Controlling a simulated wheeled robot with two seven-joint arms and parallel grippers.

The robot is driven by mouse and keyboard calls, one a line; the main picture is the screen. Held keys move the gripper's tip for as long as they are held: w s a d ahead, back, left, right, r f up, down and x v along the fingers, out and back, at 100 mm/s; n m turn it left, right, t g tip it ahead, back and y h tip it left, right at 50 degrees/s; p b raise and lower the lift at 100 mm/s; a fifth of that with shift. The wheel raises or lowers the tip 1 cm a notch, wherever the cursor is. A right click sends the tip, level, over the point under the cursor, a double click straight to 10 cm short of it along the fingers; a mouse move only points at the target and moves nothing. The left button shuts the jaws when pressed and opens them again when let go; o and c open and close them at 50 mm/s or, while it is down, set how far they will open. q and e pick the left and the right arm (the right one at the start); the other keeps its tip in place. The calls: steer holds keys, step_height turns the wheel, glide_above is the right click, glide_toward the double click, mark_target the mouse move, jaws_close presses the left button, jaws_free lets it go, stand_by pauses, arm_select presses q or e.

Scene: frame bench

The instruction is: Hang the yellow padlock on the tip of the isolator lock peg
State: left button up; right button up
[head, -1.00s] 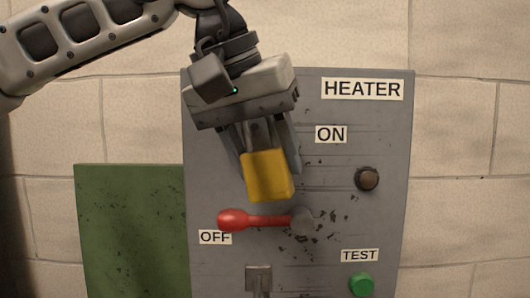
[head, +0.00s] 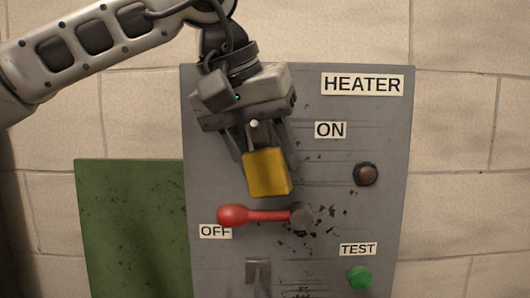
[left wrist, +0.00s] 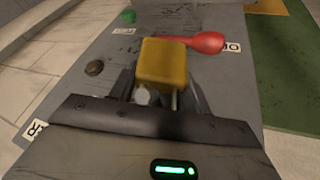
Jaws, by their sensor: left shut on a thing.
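The yellow padlock (head: 267,172) hangs body-down from my left gripper (head: 262,150), whose fingers are shut on it. In the left wrist view the padlock (left wrist: 162,65) shows in front of my left gripper (left wrist: 165,92). A small pale round tip, which looks like the end of the lock peg (head: 254,124), shows between the fingers, just above the padlock body. It also shows in the left wrist view (left wrist: 142,96), beside a shackle leg. The peg appears to be at the shackle opening, but I cannot tell how far through. My right gripper is out of view.
The red lever (head: 250,215) lies just below the padlock, pointing left toward the OFF label. The grey HEATER panel (head: 370,130) carries a brown knob (head: 366,174), a green TEST button (head: 360,277) and a grey bracket (head: 258,269). A green board (head: 130,225) is at left.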

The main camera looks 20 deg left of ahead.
arm_select(q)
steer(key=shift+f, duration=0.25)
steer(key=o, duration=1.2)
steer(key=shift+c, duration=0.2)
steer(key=shift+f, duration=0.1)
steer(key=shift+s+a+r, duration=0.1)
steer(key=shift+s+r, duration=0.05)
steer(key=shift+r, duration=0.35)
steer(key=p+v, duration=0.1)
steer(key=v, duration=1.4)
steer(key=shift+r+p, duration=0.3)
steer(key=shift+r, duration=0.05)
